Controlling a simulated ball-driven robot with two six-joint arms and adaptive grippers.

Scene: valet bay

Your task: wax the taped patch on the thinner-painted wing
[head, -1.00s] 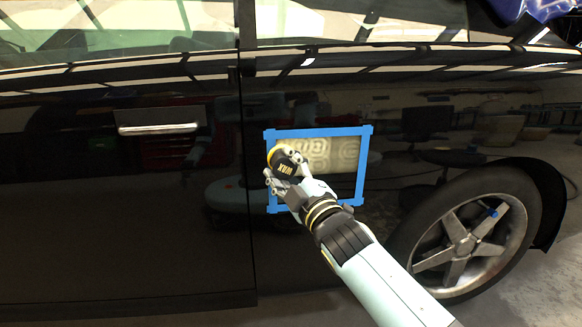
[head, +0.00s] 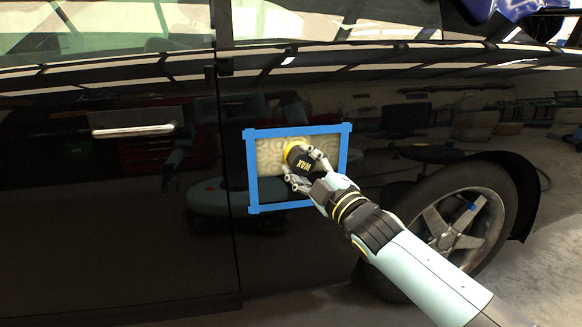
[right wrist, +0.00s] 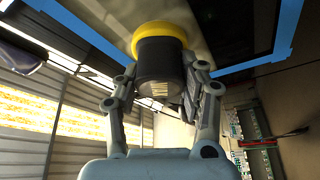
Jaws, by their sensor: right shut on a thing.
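My right gripper (head: 308,171) is shut on the wax applicator (head: 300,159), a black body lettered WAX with a yellow pad. The applicator also shows in the right wrist view (right wrist: 160,70), between the two fingers. Its pad appears against the black car panel inside the blue tape frame (head: 253,185); exact contact is hard to tell. Hazy, pale swirled wax (head: 270,152) covers the upper part of the taped patch, at left and right of the pad. The lower part looks dark and glossy. My left gripper is not in view.
The black car's door handle (head: 133,131) sticks out left of the patch. The rear wheel (head: 455,225) stands to the lower right, behind my right arm. A blue cloth-like thing (head: 482,8) lies at the top right. The panel mirrors the room.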

